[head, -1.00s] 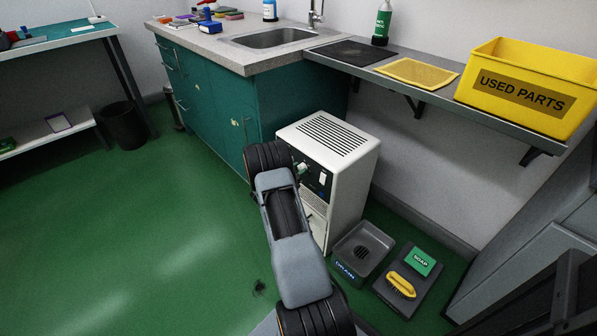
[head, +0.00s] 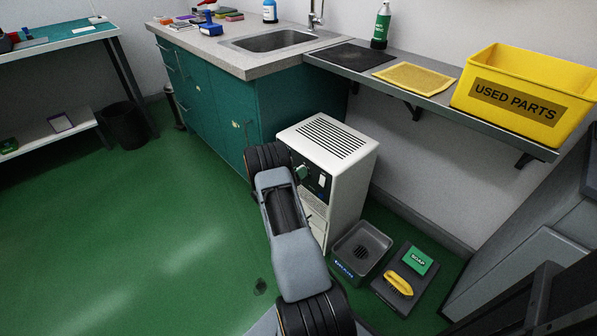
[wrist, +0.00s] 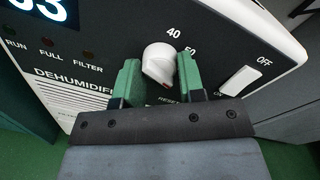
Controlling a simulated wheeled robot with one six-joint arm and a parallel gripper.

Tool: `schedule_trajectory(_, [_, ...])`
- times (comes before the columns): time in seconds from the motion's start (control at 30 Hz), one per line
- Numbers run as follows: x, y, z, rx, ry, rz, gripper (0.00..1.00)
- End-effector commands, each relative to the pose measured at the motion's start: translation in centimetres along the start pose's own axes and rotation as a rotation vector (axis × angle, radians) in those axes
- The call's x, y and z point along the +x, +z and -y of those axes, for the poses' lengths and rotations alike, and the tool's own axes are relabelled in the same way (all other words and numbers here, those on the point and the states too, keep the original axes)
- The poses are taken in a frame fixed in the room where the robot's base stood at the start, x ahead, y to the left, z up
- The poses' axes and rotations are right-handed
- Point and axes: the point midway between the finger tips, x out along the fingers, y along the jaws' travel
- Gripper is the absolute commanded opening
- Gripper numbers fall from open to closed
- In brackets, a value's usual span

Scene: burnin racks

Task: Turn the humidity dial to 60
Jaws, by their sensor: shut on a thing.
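The white dehumidifier (head: 349,175) stands on the floor beside the teal cabinet. In the wrist view its dark panel carries the white humidity dial (wrist: 158,60), with a small reddish mark on its lower side. The numbers 40 and 50 show above and right of the dial; no 60 is visible. My gripper (wrist: 157,68) is shut on the dial, one green finger on each side. In the head view my arm hides part of the panel, and the green fingers (head: 301,172) show only in part. The display (wrist: 45,12) is cut off by the frame.
A white ON/OFF switch (wrist: 240,81) sits right of the dial. The shelf (head: 437,93) overhangs behind.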

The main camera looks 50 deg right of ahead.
Motion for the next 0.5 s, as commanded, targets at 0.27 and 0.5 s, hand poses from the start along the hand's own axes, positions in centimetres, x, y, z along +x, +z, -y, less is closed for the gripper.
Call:
schedule_trajectory(0.27, [-0.03, 0.06, 0.00, -0.148, 0.001, -0.009, 0.13])
schedule_trajectory(0.5, [-0.03, 0.04, -0.03, -0.209, 0.000, -0.013, 0.13])
